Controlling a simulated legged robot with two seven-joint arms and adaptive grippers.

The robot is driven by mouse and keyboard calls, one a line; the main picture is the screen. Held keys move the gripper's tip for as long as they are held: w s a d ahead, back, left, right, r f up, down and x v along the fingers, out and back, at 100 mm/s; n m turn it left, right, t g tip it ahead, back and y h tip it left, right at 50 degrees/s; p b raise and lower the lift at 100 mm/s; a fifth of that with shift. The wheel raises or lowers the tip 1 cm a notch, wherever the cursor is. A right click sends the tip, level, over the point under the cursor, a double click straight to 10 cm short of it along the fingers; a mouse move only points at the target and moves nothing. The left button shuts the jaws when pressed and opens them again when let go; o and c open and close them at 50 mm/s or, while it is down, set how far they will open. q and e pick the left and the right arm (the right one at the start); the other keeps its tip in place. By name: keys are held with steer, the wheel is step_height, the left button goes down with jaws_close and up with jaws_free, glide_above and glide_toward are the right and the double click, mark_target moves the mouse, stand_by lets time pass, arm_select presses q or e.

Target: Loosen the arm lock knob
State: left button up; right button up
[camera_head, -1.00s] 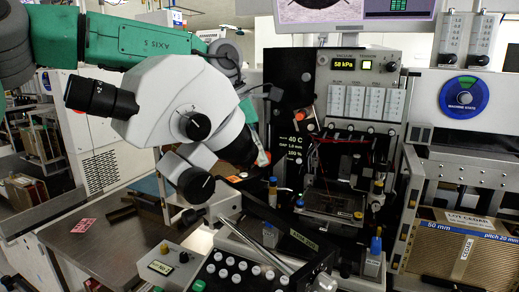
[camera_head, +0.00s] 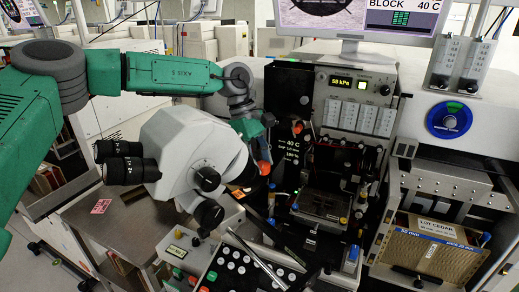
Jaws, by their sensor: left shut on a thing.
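The microscope (camera_head: 190,150), white with black eyepieces, stands at the middle left on its arm. My left arm comes in from the left, behind and above it. My left gripper (camera_head: 263,153) points down just right of the microscope head, partly hidden by it. It is shut at a small orange-red knob (camera_head: 264,168), which looks like the arm lock knob. The fingertips and their exact contact are too small and dark to make out. My right gripper is not in view.
A control panel with white buttons (camera_head: 232,268) and a slanted silver lever stands in front. The bonder's work stage (camera_head: 320,205) is right of the gripper. A brown magazine box (camera_head: 430,258) is at the right. The metal table (camera_head: 125,225) at the left is largely bare.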

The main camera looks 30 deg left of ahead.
mark_target(264, 162)
arm_select(q)
steer(key=shift+d+m+g+p, duration=0.1)
steer(key=shift+m+g+p, duration=0.2)
steer(key=shift+m+p, duration=0.4)
steer(key=o, duration=0.9)
steer(key=shift+o, duration=1.3)
steer(key=shift+w+d, duration=0.1)
steer(key=shift+d, duration=0.1)
steer(key=v, duration=0.5)
steer(key=shift+w+f, duration=0.1)
steer(key=shift+w, duration=0.05)
steer(key=w+a, duration=0.1)
steer(key=a, duration=0.2)
steer(key=w+a, duration=0.1)
steer(key=a, duration=0.3)
steer(key=w+a, duration=0.1)
steer(key=a, duration=0.3)
steer(key=shift+w+a, duration=0.2)
steer(key=shift+w, duration=0.15)
